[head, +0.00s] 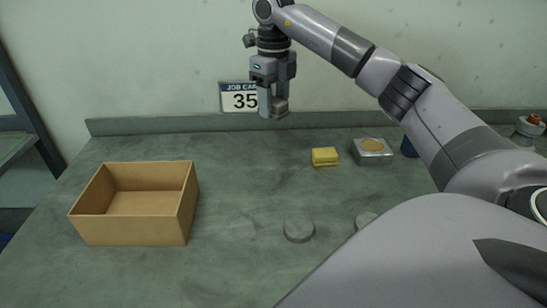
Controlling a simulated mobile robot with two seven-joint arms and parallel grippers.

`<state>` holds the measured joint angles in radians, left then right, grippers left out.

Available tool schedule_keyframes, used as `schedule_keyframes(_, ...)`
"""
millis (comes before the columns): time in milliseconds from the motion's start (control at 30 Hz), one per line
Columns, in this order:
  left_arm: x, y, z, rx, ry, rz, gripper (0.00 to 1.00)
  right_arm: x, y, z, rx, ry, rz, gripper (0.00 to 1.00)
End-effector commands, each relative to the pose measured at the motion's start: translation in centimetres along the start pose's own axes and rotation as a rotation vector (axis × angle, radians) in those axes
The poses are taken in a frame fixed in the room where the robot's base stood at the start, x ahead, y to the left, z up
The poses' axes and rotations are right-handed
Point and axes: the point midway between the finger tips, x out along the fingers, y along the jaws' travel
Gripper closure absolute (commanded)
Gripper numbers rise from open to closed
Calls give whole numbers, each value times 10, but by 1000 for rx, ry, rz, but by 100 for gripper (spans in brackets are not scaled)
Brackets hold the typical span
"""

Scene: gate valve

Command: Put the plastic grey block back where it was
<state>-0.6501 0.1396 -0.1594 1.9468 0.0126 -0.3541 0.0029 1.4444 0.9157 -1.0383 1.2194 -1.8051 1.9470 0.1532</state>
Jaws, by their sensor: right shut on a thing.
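My right gripper (273,108) is raised above the back of the workbench, fingers pointing down, in front of the job card. It is shut on a small grey block (281,106), which shows between and beside the fingertips, partly hidden by them. The block is clear of the bench top. My left gripper is not in view.
An open, empty cardboard box (134,231) stands at left on the grey-green bench (235,265). A yellow block (325,157) and a metal box with a tan round top (372,157) sit at the back right. Grey round discs (299,230) lie at front centre. A job card (238,97) reads 35.

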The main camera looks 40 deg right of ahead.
Motion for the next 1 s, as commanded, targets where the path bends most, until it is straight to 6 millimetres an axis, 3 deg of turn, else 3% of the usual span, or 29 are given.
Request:
schedule_keyframes(200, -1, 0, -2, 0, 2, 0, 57, 59, 0, -1, 1, 3, 0, 82)
schedule_keyframes(333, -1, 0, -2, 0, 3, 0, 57, 84, 0, 0, 0, 0, 0, 82)
schedule_keyframes(567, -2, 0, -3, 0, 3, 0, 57, 104, 0, 0, 0, -1, 0, 82)
schedule_keyframes(800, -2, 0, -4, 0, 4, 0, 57, 137, 0, 0, 0, -2, 1, 82)
schedule_keyframes(1000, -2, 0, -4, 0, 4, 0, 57, 140, 0, 1, -1, -4, 1, 82)
